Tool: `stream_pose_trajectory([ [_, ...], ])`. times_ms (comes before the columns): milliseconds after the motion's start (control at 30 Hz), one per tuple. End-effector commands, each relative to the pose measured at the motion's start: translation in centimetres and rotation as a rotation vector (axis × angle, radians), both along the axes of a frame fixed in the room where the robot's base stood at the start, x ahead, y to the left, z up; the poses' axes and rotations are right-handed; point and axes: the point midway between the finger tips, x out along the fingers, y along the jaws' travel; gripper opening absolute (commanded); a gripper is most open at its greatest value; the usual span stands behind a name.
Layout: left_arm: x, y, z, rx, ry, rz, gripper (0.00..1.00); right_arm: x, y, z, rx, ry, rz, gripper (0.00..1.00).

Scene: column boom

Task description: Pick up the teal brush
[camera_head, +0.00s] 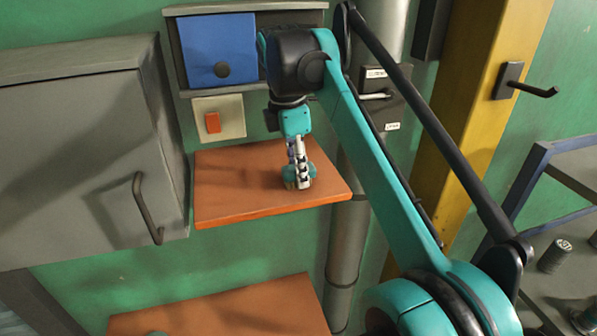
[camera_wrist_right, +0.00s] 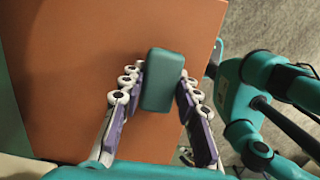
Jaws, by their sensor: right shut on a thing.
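The teal brush (camera_wrist_right: 163,80) stands between the fingers of my right gripper (camera_wrist_right: 160,88) in the right wrist view, with the orange shelf behind it. In the head view my right gripper (camera_head: 299,184) points down at the orange shelf (camera_head: 235,198) and is shut on the brush. Only a small part of the brush (camera_head: 290,173) shows there beside the fingers. It is low at the shelf; I cannot tell whether it touches the surface. My left gripper is not in view.
A grey cabinet (camera_head: 80,150) with a handle stands left of the shelf. A switch plate (camera_head: 231,117) with an orange rocker and a blue panel (camera_head: 218,50) are above it. A grey pipe (camera_head: 345,240) runs behind its right end. Another orange shelf (camera_head: 240,310) lies below.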

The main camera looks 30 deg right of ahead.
Motion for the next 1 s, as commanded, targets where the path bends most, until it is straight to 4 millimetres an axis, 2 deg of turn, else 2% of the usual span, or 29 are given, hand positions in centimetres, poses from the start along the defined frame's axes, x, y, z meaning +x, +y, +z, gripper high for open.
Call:
stream_pose_trajectory([
  [167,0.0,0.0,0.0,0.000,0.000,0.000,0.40,0.1,0.0,1.3,0.000,0.000,0.000,0.02],
  [333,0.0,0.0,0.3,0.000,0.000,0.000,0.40,-0.1,-0.1,4.4,0.000,0.000,0.000,0.02],
  [400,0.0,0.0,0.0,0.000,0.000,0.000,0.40,-1.9,-1.0,5.2,0.000,0.000,-0.006,0.02],
  [700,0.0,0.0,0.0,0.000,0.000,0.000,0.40,-7.7,-4.0,9.1,0.000,0.000,-0.004,0.02],
  [833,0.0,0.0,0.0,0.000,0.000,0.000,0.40,-9.3,-4.8,10.2,0.000,0.000,-0.003,0.02],
  [1000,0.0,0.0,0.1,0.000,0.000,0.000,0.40,-10.3,-5.3,10.8,0.000,0.000,0.000,0.02],
])
